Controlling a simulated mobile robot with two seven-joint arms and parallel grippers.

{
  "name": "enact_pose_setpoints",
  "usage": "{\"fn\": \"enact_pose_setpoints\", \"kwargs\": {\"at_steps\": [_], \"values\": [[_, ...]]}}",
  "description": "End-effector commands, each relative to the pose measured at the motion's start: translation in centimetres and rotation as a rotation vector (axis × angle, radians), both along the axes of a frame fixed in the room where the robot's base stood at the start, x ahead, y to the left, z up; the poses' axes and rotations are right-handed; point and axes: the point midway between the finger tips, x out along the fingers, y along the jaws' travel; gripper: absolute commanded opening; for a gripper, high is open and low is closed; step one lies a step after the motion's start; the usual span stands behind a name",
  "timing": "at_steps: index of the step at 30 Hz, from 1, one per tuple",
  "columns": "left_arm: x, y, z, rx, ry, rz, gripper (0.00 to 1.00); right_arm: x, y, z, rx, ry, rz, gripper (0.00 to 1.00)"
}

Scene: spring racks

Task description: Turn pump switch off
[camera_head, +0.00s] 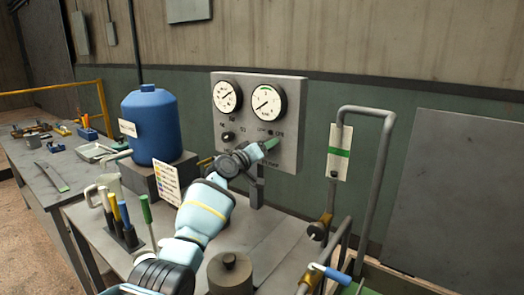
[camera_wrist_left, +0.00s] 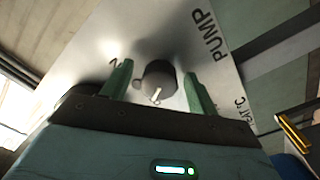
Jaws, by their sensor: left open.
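The pump switch (camera_wrist_left: 160,76) is a dark round knob with a pale pointer, on a light panel plate marked PUMP in the left wrist view. My left gripper (camera_wrist_left: 159,72) is open, its two green fingers on either side of the knob. Gaps show between the fingers and the knob. In the head view my left gripper (camera_head: 268,147) is at the lower right of the grey control panel (camera_head: 290,160) and hides the switch. The pointer's setting cannot be read for certain. My right gripper is not in view.
The panel carries two round gauges (camera_head: 227,96) and another black knob (camera_head: 227,136) at its left. A blue tank (camera_head: 150,125), a printed card (camera_head: 166,183) and a tool holder (camera_head: 122,235) stand left of my arm. Bent grey pipes (camera_head: 385,165) rise on the right.

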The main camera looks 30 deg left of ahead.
Motion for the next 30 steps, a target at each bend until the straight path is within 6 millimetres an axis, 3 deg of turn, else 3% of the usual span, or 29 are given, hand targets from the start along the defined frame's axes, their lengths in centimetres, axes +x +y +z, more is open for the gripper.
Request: {"fn": "enact_pose_setpoints", "kwargs": {"at_steps": [5,19,30], "values": [[-1.0,0.2,0.2,0.002,-0.002,0.000,0.59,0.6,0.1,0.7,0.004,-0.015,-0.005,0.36],[-6.5,1.0,0.1,0.001,-0.003,0.000,0.59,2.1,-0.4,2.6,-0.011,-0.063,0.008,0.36],[-7.7,1.2,-0.2,-0.001,0.000,0.000,0.59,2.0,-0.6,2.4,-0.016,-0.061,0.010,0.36]]}}
